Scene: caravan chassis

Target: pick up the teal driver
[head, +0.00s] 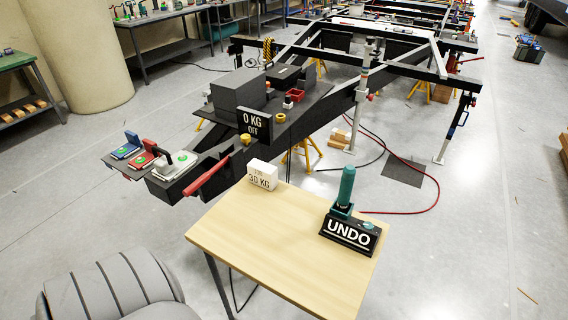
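The teal driver (346,186) stands upright at the right of the small wooden table, its handle pointing up. Its lower end sits in a dark teal holder (341,211) by a black block marked UNDO (348,233). The block has a small teal button-like spot (368,225) on its top right. The driver's tip is hidden in the holder. Neither of my grippers is in view, and nothing touches the driver.
The light wooden table (270,237) is mostly bare. A white block marked 30 KG (263,175) stands at its back left. The black chassis (300,125) reaches close to the table's back left, with a red lever (206,177). A red hose (425,200) lies on the floor behind.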

